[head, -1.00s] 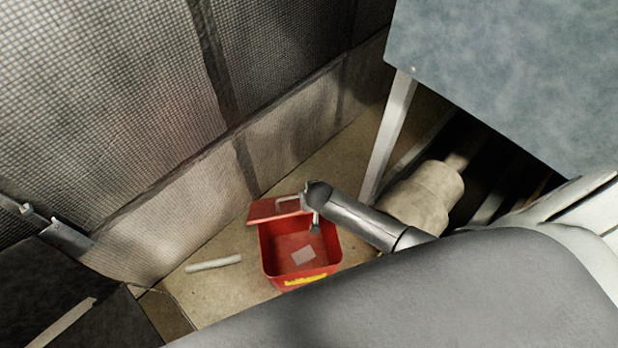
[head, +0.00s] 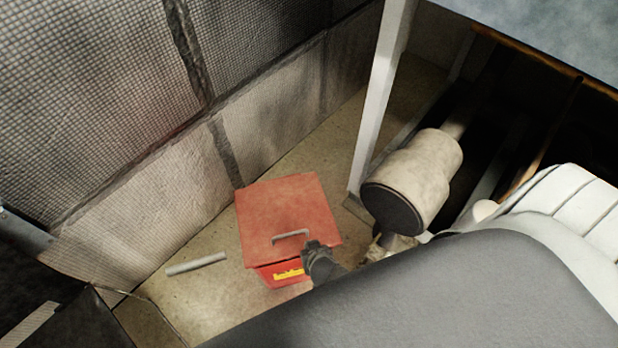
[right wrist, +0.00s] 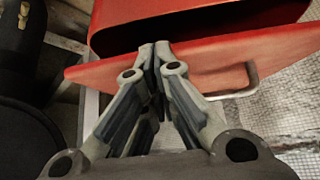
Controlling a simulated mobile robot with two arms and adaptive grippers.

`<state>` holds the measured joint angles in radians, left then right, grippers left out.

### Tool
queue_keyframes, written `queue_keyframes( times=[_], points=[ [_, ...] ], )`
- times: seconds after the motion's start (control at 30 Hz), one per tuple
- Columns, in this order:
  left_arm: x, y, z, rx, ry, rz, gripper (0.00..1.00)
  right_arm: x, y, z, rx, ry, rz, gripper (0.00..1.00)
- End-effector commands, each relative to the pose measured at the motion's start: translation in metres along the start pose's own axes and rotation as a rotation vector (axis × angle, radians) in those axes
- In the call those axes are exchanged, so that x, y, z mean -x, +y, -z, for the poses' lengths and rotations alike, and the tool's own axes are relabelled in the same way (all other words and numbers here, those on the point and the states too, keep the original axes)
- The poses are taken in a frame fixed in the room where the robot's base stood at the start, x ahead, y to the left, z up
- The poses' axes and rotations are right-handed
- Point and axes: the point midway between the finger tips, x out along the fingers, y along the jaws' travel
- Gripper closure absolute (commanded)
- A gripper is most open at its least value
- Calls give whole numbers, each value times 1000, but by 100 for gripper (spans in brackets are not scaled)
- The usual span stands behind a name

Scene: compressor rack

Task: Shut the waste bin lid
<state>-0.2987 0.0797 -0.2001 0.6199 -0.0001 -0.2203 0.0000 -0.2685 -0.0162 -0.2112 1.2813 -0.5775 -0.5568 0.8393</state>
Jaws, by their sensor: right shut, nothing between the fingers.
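The red waste bin (head: 284,272) stands on the floor, a yellow label on its front wall. Its red lid (head: 288,210) with a grey handle (head: 290,236) lies over the opening, hiding the inside. In the right wrist view, a dark gap shows between the lid (right wrist: 112,73) and the bin body (right wrist: 200,15), so the lid looks not flush. My right gripper (head: 316,248) is at the lid's front edge, beside the handle. Its fingertips (right wrist: 155,50) are together and empty, overlapping the lid in view; I cannot tell if they touch it. My left gripper is not in view.
A pale rod (head: 196,264) lies on the floor left of the bin. A textured wall (head: 170,210) rises behind. A beige cylinder (head: 418,180) and a white post (head: 380,100) stand to the right.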

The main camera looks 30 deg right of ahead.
Motion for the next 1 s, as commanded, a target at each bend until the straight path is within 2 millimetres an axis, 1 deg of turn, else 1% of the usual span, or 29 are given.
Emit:
queue_keyframes(
  times=[0.03, 0.2, 0.3, 0.5, 1.0],
  points=[
    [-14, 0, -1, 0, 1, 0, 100, -12, -1, -11, -2, -1, 1, 100],
    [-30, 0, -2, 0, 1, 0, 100, -26, -1, -24, -1, 0, 1, 100],
    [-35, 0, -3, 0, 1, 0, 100, -31, 0, -29, -1, 0, 0, 100],
    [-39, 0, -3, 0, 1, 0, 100, -35, 0, -32, 0, 0, 0, 100],
    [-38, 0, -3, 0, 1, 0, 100, -34, 0, -31, 0, 1, 0, 100]
  ],
)
